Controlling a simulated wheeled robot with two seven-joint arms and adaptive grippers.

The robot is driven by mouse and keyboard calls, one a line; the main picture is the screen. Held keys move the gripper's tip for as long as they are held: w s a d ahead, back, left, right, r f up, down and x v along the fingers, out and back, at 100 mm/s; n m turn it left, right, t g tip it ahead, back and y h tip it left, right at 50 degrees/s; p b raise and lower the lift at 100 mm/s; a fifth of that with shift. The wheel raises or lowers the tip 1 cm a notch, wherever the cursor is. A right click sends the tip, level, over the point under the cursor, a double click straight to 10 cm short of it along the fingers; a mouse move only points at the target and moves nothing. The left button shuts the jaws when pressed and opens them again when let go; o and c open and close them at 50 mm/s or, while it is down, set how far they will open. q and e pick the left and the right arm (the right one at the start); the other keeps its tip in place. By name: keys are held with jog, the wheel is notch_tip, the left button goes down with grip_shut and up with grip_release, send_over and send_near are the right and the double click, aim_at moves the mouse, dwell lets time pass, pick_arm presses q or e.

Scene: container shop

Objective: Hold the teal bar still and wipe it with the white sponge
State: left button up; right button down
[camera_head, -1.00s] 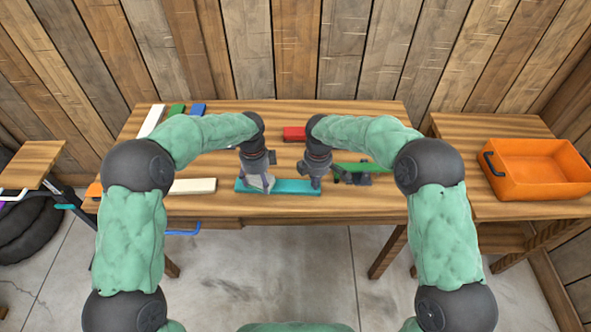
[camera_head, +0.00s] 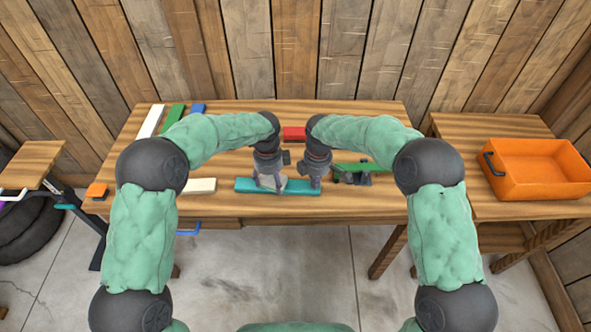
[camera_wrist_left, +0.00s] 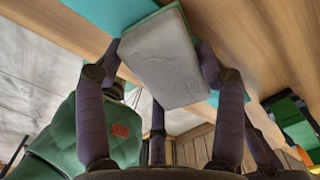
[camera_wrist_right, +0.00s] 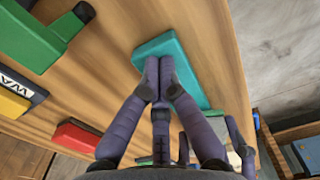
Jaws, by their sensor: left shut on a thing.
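The teal bar (camera_head: 247,186) lies flat near the front edge of the wooden table; it also shows in the right wrist view (camera_wrist_right: 180,50). My left gripper (camera_head: 270,188) is shut on the white sponge (camera_head: 268,181), above the middle of the bar. In the left wrist view the sponge (camera_wrist_left: 165,62) looks greyish white with a green layer, a finger on each side, over the bar (camera_wrist_left: 110,12). Whether it touches the bar is hard to tell. My right gripper (camera_head: 315,185) has its fingertips together, pointing down at the bar's right part in the right wrist view (camera_wrist_right: 160,78).
A green-topped object (camera_head: 362,169) stands right of my right gripper, and a red block (camera_head: 294,133) lies behind. A cream bar (camera_head: 202,185) lies left of the teal bar. White, green and blue bars are at the back left. An orange bin (camera_head: 540,172) stands on the right table.

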pick_arm(q)
jog(key=shift+r, duration=2.95)
pick_arm(e)
jog(key=shift+s+f, duration=0.2)
jog(key=shift+f, duration=0.05)
pick_arm(q)
jog(key=shift+r, duration=0.1)
pick_arm(e)
jog(key=shift+r, duration=0.15)
pick_arm(q)
jog(key=shift+r+p, duration=1.25)
jog(key=shift+p, duration=0.2)
pick_arm(e)
jog(key=shift+w+r, duration=0.2)
jog(key=shift+r, duration=1.5)
jog(key=shift+r+p, duration=1.5)
jog(key=shift+r, duration=0.4)
pick_arm(q)
notch_tip(320, 180, up, 3)
pick_arm(e)
jog(key=shift+f, duration=0.15)
